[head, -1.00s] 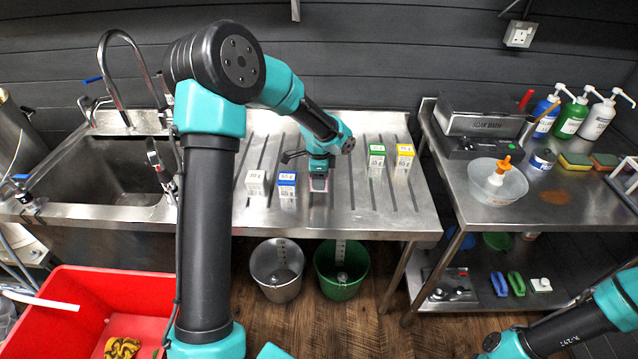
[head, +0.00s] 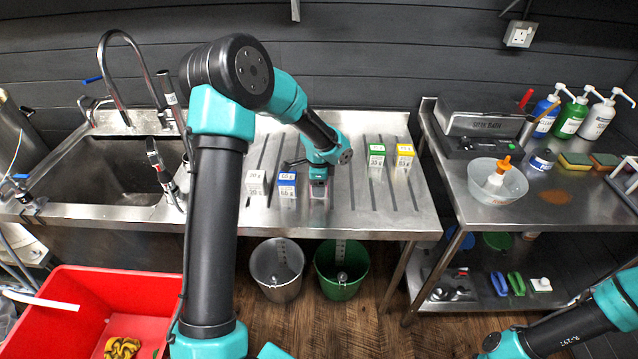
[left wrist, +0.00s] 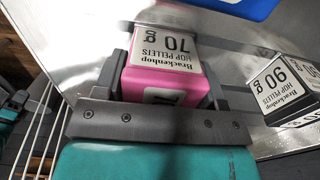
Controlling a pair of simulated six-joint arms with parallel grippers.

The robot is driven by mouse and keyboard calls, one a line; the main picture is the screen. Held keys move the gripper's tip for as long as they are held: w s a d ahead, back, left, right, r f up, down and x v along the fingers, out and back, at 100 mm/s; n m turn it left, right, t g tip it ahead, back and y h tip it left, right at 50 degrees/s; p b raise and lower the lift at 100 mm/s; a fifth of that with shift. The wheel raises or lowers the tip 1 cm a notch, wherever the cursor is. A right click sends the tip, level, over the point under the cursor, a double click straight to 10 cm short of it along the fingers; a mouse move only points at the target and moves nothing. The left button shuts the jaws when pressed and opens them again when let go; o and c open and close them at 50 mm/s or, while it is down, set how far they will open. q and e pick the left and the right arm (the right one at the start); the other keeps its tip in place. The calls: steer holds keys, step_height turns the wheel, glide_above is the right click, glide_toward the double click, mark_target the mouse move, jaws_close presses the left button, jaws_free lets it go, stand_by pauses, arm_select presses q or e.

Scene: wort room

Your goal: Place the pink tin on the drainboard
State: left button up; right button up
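The pink tin (left wrist: 165,82) has a white top label reading 70 g and sits between both fingers of my left gripper (left wrist: 167,78) in the left wrist view. The fingers lie close along its two sides and look shut on it. In the head view my left gripper (head: 318,190) is over the middle of the ridged steel drainboard (head: 345,210) and hides most of the tin. I cannot tell whether the tin touches the board. My right gripper is not clearly in view; only that arm shows at the lower right.
A white tin (head: 255,184) and a blue-topped tin (head: 287,186) stand left of the gripper. A green-topped tin (head: 376,157) and a yellow-topped tin (head: 404,157) stand to the right. The sink (head: 100,175) is at the left. The drainboard's front right is clear.

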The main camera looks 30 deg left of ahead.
arm_select(q)
steer(key=o, duration=0.4)
steer(key=shift+c, duration=0.2)
steer(key=shift+r, duration=0.1)
step_height(320, 180, up, 12)
steer(key=shift+r, duration=0.1)
stand_by(0.6)
